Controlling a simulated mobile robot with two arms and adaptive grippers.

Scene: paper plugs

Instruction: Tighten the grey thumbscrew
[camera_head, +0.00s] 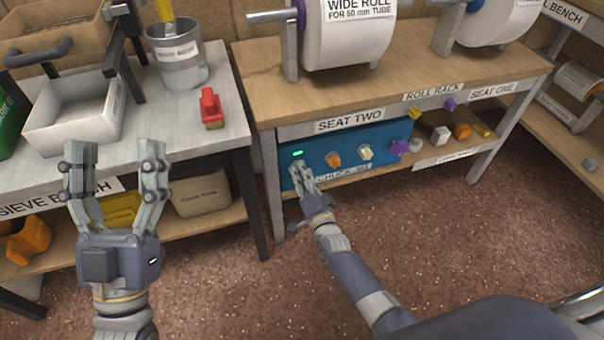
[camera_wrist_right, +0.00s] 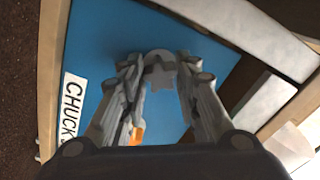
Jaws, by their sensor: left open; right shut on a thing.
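The grey thumbscrew (camera_wrist_right: 160,74) is on the blue panel (camera_head: 318,150) under the SEAT TWO label. In the right wrist view it sits between my right fingertips, seen end on with lobed edges. My right gripper (camera_head: 302,172) is shut on it at the panel's left end, and its fingers hide the thumbscrew in the head view. My left gripper (camera_head: 116,155) is open and empty, in front of the sieve bench at the left.
An orange knob (camera_head: 334,160), a cream knob (camera_head: 366,152) and a purple knob (camera_head: 399,148) stick out of the panel to the right. A green light (camera_head: 298,153) glows above my right gripper. A red object (camera_head: 211,108) stands on the left bench (camera_head: 222,135).

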